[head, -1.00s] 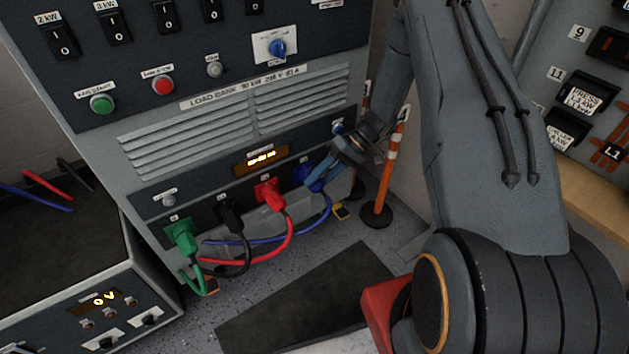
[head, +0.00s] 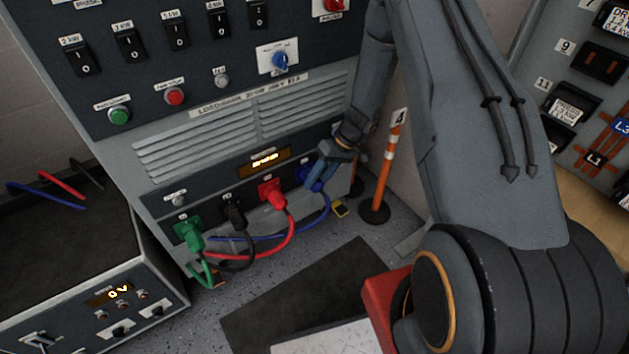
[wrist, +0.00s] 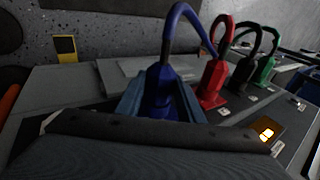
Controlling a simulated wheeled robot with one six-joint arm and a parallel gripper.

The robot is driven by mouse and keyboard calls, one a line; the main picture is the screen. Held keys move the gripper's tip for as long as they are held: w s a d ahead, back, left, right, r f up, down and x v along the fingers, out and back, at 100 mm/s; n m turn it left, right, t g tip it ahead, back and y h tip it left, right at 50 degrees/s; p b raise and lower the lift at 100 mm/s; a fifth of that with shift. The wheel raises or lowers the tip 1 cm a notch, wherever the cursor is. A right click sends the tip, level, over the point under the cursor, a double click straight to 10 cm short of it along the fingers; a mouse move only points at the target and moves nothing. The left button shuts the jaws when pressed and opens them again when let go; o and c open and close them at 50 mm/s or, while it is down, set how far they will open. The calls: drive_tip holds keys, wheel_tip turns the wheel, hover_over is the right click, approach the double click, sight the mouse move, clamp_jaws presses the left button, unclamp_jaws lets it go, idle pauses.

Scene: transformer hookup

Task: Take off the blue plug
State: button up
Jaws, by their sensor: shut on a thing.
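The blue plug (head: 311,178) is at the right end of a row of plugs low on the load bank's front. Its blue cable (head: 326,208) hangs down and runs left near the floor. My gripper (head: 319,174) is shut on the blue plug; its blue-grey fingers lie on both sides of it. In the wrist view the blue plug (wrist: 160,97) stands between my fingers, with its cable looping up from the end. Whether the plug is fully seated in its socket cannot be told, as my gripper hides its base.
Red (head: 270,193), black (head: 234,216) and green (head: 188,234) plugs with cables sit to the left of the blue one. An orange-and-white post (head: 384,180) stands close on the right. A bench unit (head: 75,275) is at lower left. A dark mat (head: 300,290) lies on the floor.

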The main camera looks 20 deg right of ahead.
drive_tip(key=shift+r+t+h+p, duration=0.1)
drive_tip(key=shift+t+h+p, duration=0.2)
drive_tip(key=shift+h+p, duration=0.45)
drive_tip(key=o, duration=1.1)
drive_tip(key=shift+c, duration=0.2)
drive_tip(key=shift+c, duration=0.4)
drive_tip(key=shift+c, duration=1)
